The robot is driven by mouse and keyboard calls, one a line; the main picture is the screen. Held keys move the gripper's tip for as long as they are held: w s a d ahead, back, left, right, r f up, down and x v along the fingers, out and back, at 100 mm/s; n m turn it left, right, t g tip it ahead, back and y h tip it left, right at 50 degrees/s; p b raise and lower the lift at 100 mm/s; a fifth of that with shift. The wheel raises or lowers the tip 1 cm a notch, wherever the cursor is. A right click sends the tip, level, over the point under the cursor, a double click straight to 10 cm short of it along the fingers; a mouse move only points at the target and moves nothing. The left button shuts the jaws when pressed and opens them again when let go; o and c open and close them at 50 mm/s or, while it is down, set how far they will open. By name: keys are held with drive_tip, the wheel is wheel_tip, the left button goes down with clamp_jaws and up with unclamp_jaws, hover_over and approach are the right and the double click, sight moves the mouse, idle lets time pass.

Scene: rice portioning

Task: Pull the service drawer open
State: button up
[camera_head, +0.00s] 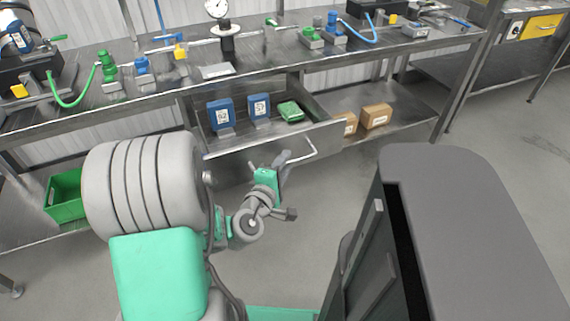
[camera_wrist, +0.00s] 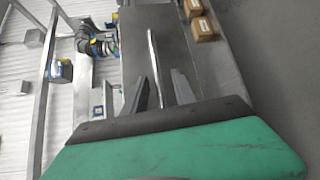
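The service drawer (camera_head: 275,141) under the workbench is pulled out, and its inside shows in the head view. Its bar handle (camera_head: 302,155) is on the right part of the front panel. My gripper (camera_head: 285,158) is at the left part of this handle. In the wrist view, the handle (camera_wrist: 153,55) runs between the two fingers of my gripper (camera_wrist: 160,80), with a visible gap on each side. The fingers are apart and do not appear to clamp the bar. The drawer front (camera_wrist: 136,60) also shows as a grey panel there.
The drawer holds two blue labelled boxes (camera_head: 220,113) and a green item (camera_head: 291,111). Cardboard boxes (camera_head: 376,116) stand on the lower shelf right of the drawer. A green crate (camera_head: 65,196) is at the left. The bench top (camera_head: 215,70) carries gauges, valves and hoses.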

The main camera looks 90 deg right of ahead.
drive_tip(key=shift+w+a, duration=0.1)
drive_tip(key=v, duration=0.7)
drive_tip(key=shift+a+b, duration=0.3)
drive_tip(key=shift+b, duration=0.05)
